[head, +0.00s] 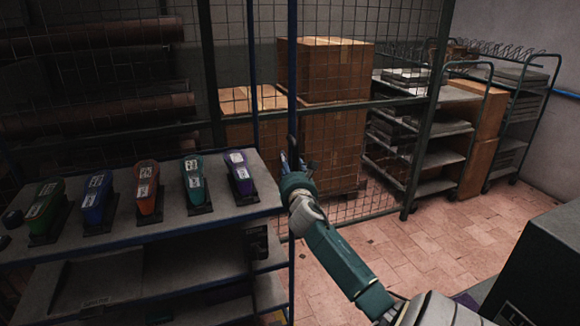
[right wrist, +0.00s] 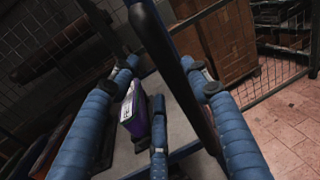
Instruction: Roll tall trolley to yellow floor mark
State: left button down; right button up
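A tall blue-framed shelf unit (head: 150,236), which looks like the tall trolley, stands at the left in the head view. Its wheels are out of sight. Its near upright (head: 292,75) rises past the top of the picture. My right gripper (head: 297,165) is at this upright, just right of the top shelf. In the right wrist view a dark post (right wrist: 168,55) passes between the spread blue fingers of my right gripper (right wrist: 160,75), close to the right-hand finger. I cannot tell whether they touch. My left gripper is out of view.
Several coloured shoe-shaped pieces, one purple (head: 239,172), stand on the top shelf. A wire mesh fence (head: 395,60) is behind it, with cardboard boxes (head: 335,75) beyond. Green-framed wheeled racks (head: 440,155) stand back right. Tiled floor (head: 430,245) is clear at centre right.

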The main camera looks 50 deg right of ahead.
notch_tip(320, 180, up, 10)
jog(key=shift+f, duration=0.1)
dwell(0.4)
dwell(0.9)
